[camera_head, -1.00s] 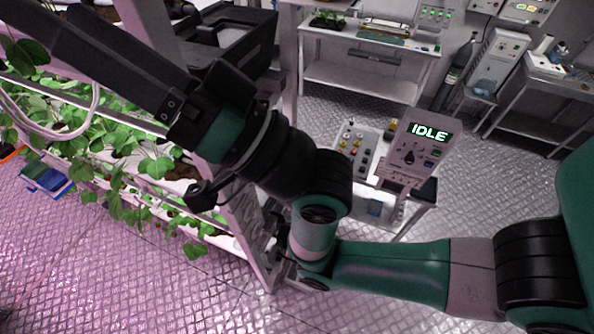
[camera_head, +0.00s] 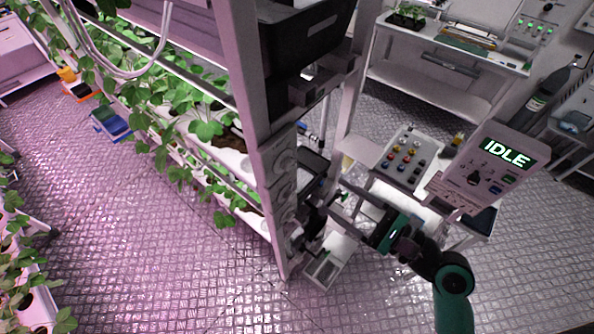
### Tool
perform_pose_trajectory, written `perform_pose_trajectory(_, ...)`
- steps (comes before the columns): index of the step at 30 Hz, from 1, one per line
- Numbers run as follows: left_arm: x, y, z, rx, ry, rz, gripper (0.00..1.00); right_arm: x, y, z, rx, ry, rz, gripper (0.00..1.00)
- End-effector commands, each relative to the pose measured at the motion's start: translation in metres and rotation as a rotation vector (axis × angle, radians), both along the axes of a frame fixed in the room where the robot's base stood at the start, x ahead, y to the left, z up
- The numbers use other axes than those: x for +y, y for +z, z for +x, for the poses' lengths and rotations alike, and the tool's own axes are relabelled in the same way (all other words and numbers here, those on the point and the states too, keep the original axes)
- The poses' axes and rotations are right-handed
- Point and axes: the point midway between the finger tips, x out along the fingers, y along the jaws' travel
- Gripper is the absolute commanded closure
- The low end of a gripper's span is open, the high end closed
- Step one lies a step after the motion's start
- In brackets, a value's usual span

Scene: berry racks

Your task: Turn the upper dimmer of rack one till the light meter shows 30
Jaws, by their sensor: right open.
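The rack (camera_head: 251,95) with strawberry plants stands left of centre. Its end post carries a panel with several pale round knobs one above another; the upper dimmer (camera_head: 283,160) seems to be the top one. Any markings are too small to read. My right gripper (camera_head: 336,204) is open, just right of the panel and lower than the top knob. Its fingers point toward the post, and I see no contact with the top knob. I cannot make out a light meter reading. My left gripper is not in view.
A console (camera_head: 493,165) with a display reading IDLE stands at the right, beside a button box (camera_head: 405,160). A small tray (camera_head: 326,268) lies below my right gripper. A bench (camera_head: 440,40) stands behind. The patterned floor at left is mostly clear.

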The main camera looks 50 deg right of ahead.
Motion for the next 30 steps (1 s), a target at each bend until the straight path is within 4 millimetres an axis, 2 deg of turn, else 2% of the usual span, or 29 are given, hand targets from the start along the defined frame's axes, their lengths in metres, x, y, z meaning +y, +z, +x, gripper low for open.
perform_pose_trajectory(5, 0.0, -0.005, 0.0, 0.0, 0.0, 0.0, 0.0, 0.001, -0.001, 0.016, -0.001, 0.006, -0.006, 0.33)
perform_pose_trajectory(7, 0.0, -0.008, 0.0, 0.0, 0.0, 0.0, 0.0, 0.003, -0.001, 0.03, -0.004, 0.01, -0.007, 0.33)
perform_pose_trajectory(15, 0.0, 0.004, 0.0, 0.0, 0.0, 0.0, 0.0, 0.005, 0.003, 0.09, -0.003, 0.006, -0.006, 0.33)
perform_pose_trajectory(18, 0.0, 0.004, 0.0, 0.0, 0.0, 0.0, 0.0, 0.004, 0.001, 0.105, -0.001, 0.004, -0.005, 0.33)
perform_pose_trajectory(23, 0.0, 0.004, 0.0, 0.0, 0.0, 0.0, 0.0, 0.004, 0.001, 0.116, -0.001, 0.001, -0.005, 0.33)
perform_pose_trajectory(30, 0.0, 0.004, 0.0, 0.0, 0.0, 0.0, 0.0, 0.004, 0.0, 0.116, -0.001, 0.001, -0.005, 0.35)
